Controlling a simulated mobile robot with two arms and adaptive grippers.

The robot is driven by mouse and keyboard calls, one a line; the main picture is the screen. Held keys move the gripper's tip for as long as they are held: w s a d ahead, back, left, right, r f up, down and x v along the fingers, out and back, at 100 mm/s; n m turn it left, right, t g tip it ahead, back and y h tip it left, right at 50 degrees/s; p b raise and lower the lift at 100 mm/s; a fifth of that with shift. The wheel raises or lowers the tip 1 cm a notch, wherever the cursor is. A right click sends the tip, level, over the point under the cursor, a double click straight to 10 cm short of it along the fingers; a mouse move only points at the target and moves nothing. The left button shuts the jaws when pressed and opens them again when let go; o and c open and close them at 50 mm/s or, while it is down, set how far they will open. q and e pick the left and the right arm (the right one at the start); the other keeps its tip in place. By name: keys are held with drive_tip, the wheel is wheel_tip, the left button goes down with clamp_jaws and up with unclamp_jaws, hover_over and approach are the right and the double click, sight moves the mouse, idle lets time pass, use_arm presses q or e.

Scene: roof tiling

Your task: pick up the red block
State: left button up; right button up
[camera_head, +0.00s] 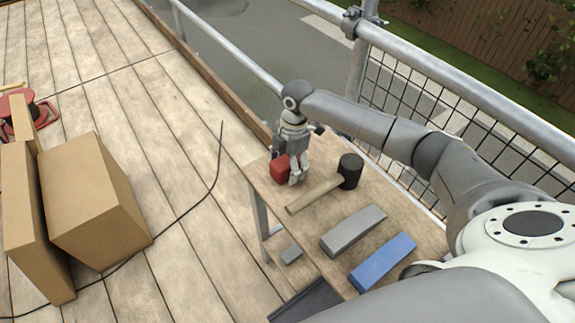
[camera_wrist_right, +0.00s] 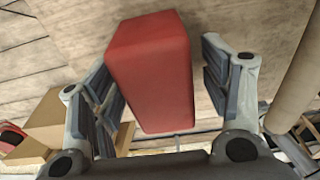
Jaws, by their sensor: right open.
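The red block (camera_head: 280,168) stands at the far left corner of the small wooden table (camera_head: 262,180) in the head view. My right gripper (camera_head: 290,174) is over that corner, pointing down at the block and hiding part of it. In the right wrist view the red block (camera_wrist_right: 150,75) is large and reaches down between the two fingers of my right gripper (camera_wrist_right: 165,85). My left gripper is not in view.
A mallet with a black head (camera_head: 350,171) lies close to the gripper. A grey block (camera_head: 353,230) and a blue block (camera_head: 382,262) lie nearer on the table. Cardboard boxes (camera_head: 95,200) stand on the plank floor at left. A metal railing (camera_head: 450,80) runs behind my arm.

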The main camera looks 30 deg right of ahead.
drive_tip(key=shift+f, duration=0.15)
drive_tip(key=c, duration=1.2)
drive_tip(key=shift+r, duration=0.2)
drive_tip(key=shift+r, duration=0.25)
wheel_tip(320, 180, up, 2)
drive_tip(key=shift+w+r, duration=0.1)
drive_tip(key=shift+r, duration=0.05)
drive_tip(key=s+a+r, duration=0.2)
drive_tip(key=s+r, duration=0.1)
drive_tip(key=s, duration=0.1)
drive_tip(key=s+a+r, duration=0.2)
drive_tip(key=s+r, duration=0.1)
drive_tip(key=s, duration=0.1)
drive_tip(key=s+a+r, duration=0.2)
drive_tip(key=s+r, duration=0.2)
drive_tip(key=s, duration=0.1)
